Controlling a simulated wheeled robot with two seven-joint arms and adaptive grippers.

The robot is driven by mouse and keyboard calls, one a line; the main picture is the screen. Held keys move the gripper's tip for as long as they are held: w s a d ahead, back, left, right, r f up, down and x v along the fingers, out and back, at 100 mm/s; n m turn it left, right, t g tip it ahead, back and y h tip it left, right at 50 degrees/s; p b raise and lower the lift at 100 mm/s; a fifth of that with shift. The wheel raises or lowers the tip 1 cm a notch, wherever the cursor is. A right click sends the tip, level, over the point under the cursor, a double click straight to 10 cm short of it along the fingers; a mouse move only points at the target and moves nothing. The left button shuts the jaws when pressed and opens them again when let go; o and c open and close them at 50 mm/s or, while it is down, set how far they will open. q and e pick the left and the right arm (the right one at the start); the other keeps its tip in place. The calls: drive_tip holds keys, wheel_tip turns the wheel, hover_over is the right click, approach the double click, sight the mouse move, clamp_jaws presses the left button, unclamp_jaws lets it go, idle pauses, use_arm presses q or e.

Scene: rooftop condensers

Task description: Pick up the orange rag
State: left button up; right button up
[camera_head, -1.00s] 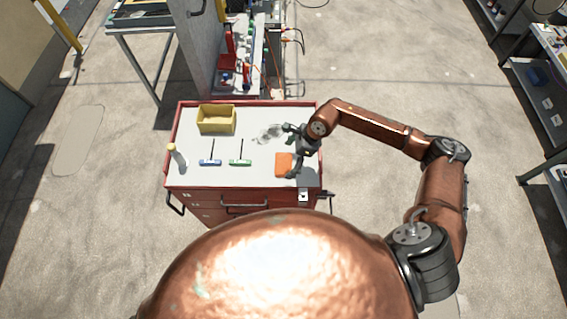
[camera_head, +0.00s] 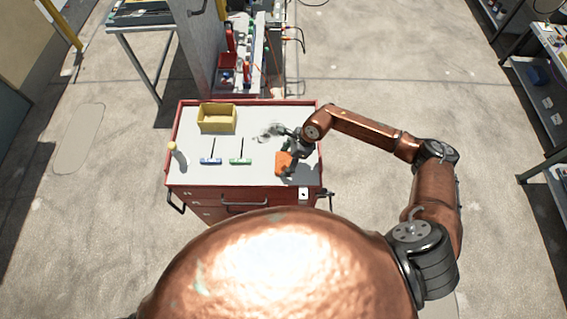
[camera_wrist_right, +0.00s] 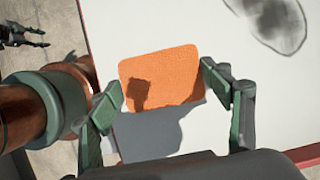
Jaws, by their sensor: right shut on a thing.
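The orange rag (camera_head: 282,162) is a small, flat, rounded rectangle over the right front part of the cart's grey-white top. My right gripper (camera_head: 289,158) is at the rag. In the right wrist view, the rag (camera_wrist_right: 165,85) lies between the two green-grey fingertips (camera_wrist_right: 163,90), which touch its left and right sides; the gripper is shut on it. A dark shadow shows below the rag; I cannot tell how far it is off the top. A small dark shape like my left gripper (camera_wrist_right: 22,36) shows in the wrist view's upper left, its jaws unclear.
The red cart (camera_head: 243,183) also holds a yellow bin (camera_head: 216,118), a blue-based tool (camera_head: 210,161), a green-based tool (camera_head: 240,161) and a pale bottle (camera_head: 176,154). Floor is clear to the right.

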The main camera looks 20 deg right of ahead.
drive_tip(key=shift+c, duration=0.8)
drive_tip(key=shift+r, duration=0.1)
drive_tip(key=shift+r, duration=0.3)
wheel_tip(320, 180, up, 2)
drive_tip(key=shift+w+r+b, duration=0.1)
drive_tip(key=shift+b, duration=0.4)
drive_tip(key=s+d+r+b, duration=0.1)
drive_tip(key=s+d+r, duration=0.1)
drive_tip(key=s+r, duration=0.3)
drive_tip(key=s+d+r+b, duration=0.1)
drive_tip(key=s+d+r, duration=0.2)
drive_tip(key=s+r, duration=0.2)
drive_tip(key=s, duration=0.3)
drive_tip(key=shift+d, duration=0.35)
